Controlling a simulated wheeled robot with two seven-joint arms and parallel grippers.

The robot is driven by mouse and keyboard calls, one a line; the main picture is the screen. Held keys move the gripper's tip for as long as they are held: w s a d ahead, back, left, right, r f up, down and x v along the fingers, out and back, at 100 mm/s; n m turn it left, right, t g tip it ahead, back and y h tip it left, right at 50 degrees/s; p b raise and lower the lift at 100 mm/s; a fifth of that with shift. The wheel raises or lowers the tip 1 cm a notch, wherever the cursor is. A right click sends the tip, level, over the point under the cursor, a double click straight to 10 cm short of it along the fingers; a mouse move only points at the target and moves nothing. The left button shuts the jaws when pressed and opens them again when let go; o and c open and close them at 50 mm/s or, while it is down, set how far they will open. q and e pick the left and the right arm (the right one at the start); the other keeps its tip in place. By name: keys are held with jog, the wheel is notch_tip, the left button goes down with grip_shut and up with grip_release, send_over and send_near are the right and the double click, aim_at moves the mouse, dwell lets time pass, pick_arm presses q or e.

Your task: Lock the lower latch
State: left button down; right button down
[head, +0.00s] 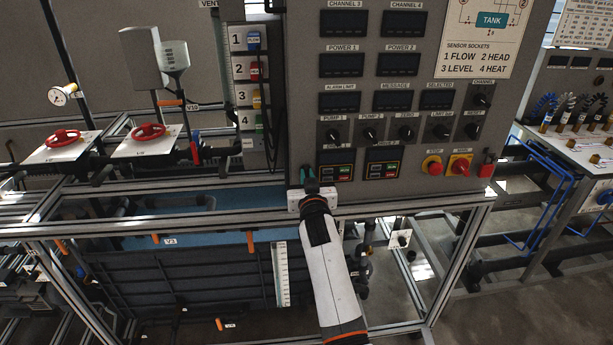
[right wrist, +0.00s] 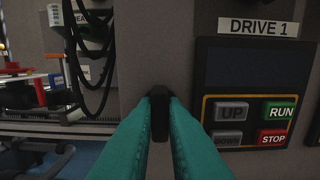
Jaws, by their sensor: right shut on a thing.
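The lower latch, a small black knob (right wrist: 159,98), sits on the grey cabinet's front near its lower left edge, in the right wrist view. My right gripper (head: 308,178) has its two teal fingers closed on the knob's sides, and the fingers fill the lower middle of the right wrist view (right wrist: 159,112). In the head view the gripper and wrist hide most of the latch. I cannot tell from these frames which way the latch is turned. My left gripper is not in view.
The DRIVE 1 panel (right wrist: 262,95) with its buttons is close to the right of the fingers. Black cables (right wrist: 88,60) hang to the left. An aluminium frame rail (head: 400,207) runs below the cabinet. Red valve wheels (head: 148,131) stand at left.

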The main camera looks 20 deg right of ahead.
jog(key=c, duration=1.4)
grip_release()
jog(key=shift+f, duration=0.1)
